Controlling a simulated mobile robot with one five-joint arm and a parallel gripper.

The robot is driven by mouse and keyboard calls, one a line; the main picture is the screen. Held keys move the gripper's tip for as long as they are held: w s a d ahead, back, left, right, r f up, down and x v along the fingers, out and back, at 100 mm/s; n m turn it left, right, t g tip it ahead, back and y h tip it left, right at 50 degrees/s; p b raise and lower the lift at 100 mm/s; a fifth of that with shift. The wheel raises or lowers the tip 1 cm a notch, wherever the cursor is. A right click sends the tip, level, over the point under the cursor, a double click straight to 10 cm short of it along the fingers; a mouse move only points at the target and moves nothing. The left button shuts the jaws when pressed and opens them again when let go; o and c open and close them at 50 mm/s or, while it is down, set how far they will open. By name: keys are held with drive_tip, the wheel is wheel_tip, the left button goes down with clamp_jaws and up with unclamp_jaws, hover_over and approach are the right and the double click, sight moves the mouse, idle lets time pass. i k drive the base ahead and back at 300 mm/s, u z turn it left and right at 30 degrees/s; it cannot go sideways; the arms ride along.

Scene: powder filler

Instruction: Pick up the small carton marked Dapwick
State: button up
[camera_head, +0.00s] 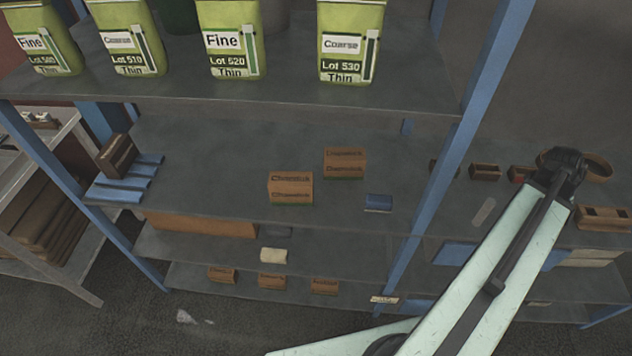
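Two small brown cartons stand apart on the middle shelf. The front carton (290,188) has a green band at its base, and its print seems to begin with "Ch". The carton behind it to the right (345,163) also has dark print, too small to read surely; I cannot confirm which says Dapwick. My pale green arm rises from the bottom to the right. The dark end of my arm (563,168) is far right of both cartons and touches neither. I cannot make out its fingers or their opening.
Green powder bags (230,40) line the shelf above. A blue upright (440,185) stands between the cartons and my arm's end. Smaller brown boxes (272,282) sit on the lowest shelf.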

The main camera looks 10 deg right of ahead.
sight(338, 163)
drive_tip(key=z, duration=0.05)
drive_tip(key=k, duration=1)
drive_tip(key=u, duration=0.05)
